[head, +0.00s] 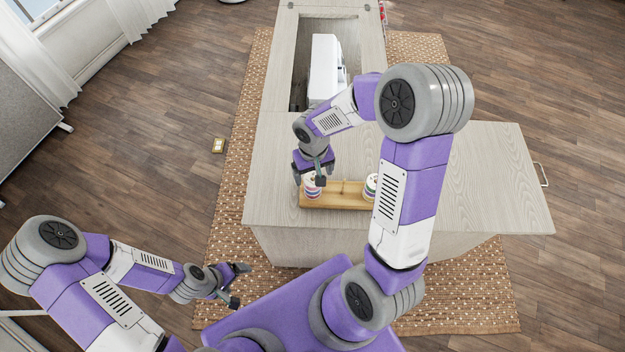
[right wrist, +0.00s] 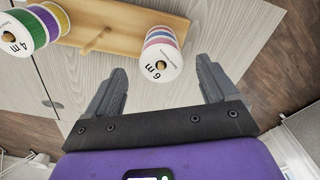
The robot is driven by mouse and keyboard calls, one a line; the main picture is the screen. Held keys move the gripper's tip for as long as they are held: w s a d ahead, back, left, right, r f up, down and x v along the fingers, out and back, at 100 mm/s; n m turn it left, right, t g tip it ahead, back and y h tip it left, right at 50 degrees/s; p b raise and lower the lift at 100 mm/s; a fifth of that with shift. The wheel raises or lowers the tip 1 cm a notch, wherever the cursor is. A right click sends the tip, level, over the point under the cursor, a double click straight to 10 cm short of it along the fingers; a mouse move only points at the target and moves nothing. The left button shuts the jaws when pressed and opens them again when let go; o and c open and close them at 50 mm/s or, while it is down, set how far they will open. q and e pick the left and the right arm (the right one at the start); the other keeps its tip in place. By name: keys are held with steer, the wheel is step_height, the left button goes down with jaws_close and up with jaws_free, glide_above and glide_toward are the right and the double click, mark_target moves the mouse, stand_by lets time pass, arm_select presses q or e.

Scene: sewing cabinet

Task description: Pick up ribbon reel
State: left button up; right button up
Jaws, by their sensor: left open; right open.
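A ribbon reel (head: 312,189) with pink and blue ribbon stands at the left end of a wooden peg rack (head: 341,204). In the right wrist view this reel (right wrist: 161,54) is marked "6 m" and lies ahead, between the lines of the two fingers. My right gripper (head: 308,180) is open and empty, close over this reel. A second reel (head: 371,187), marked "4 m" in the right wrist view (right wrist: 32,29), stands at the rack's right end, partly hidden by my right arm. My left gripper (head: 238,284) is open and empty, off the cabinet's left front.
The rack lies near the front edge of the wooden cabinet top (head: 480,185). A bare peg (right wrist: 97,39) stands between the reels. A white sewing machine (head: 324,68) sits in the recess behind. The top's right side is clear. A woven rug (head: 235,180) lies below.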

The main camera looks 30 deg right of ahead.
mark_target(312, 177)
step_height(312, 177, down, 3)
steer(key=shift+r, duration=0.1)
steer(key=shift+w, duration=0.1)
steer(key=c, duration=1.2)
step_height(312, 177, up, 10)
steer(key=p, duration=0.1)
steer(key=shift+p, duration=0.4)
steer(key=shift+a, duration=0.1)
